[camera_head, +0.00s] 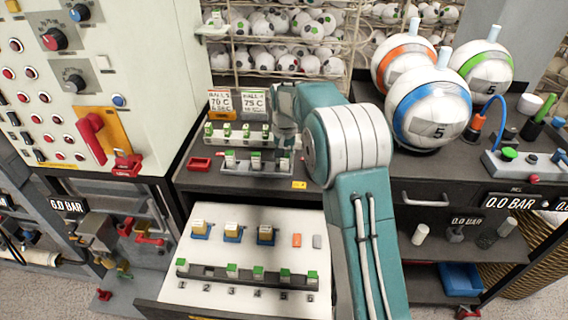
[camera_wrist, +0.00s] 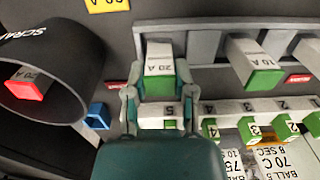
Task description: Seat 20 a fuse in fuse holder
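In the wrist view a white fuse marked 20 A (camera_wrist: 159,62) with a green end stands at a grey rack (camera_wrist: 205,27). My gripper (camera_wrist: 158,88) has one finger on each side of its green end, close against it. I cannot tell whether the fuse is clear of the rack. A holder strip with numbered places (camera_wrist: 237,109) lies just beyond; my gripper partly hides place 5. In the head view my gripper (camera_head: 285,142) is over the shelf by the front rack (camera_head: 235,168), its fingers too small to read.
A black scrap bin (camera_wrist: 82,60) holds a red-ended 20 A fuse (camera_wrist: 28,82). A 10 A fuse (camera_wrist: 254,62) stands beside the 20 A one. In the head view, an open drawer (camera_head: 215,265) carries another numbered fuse strip. Balls (camera_head: 430,105) stand right of my arm.

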